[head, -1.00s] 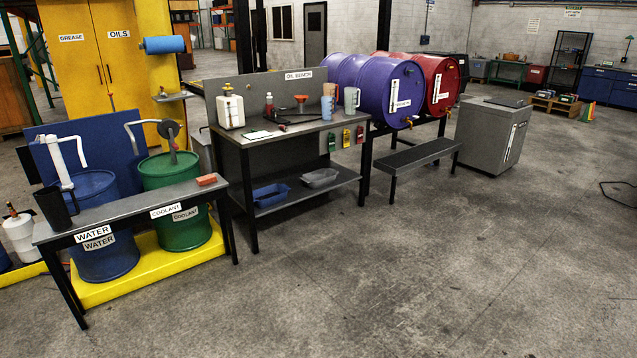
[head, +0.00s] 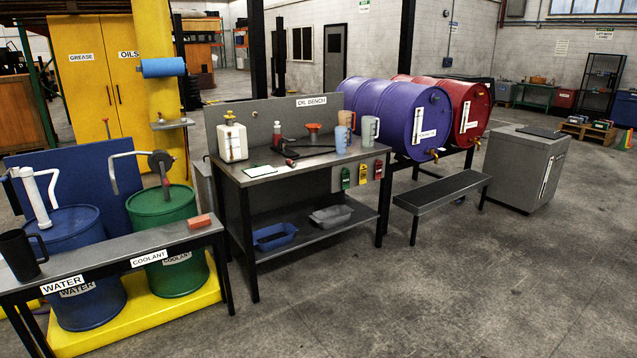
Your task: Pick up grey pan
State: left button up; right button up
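The grey pan (head: 331,216) lies on the lower shelf (head: 296,233) of the oil bench, toward the shelf's right end. It is a shallow open tray. A blue pan (head: 275,236) of similar shape sits to its left on the same shelf, apart from it. The bench top (head: 290,168) lies above both pans, and the front of the shelf is open. Neither of my grippers shows in the head view.
A water and coolant bench (head: 110,268) stands at front left, before a blue drum (head: 85,305) and a green drum (head: 163,212). A low step (head: 441,191) stands right of the oil bench, before a purple drum (head: 400,115). The floor (head: 430,290) in front is clear.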

aim_at(337, 215)
jog(key=i+l+z, duration=0.1)
jog(key=i+z, duration=0.4)
jog(key=i, duration=2)
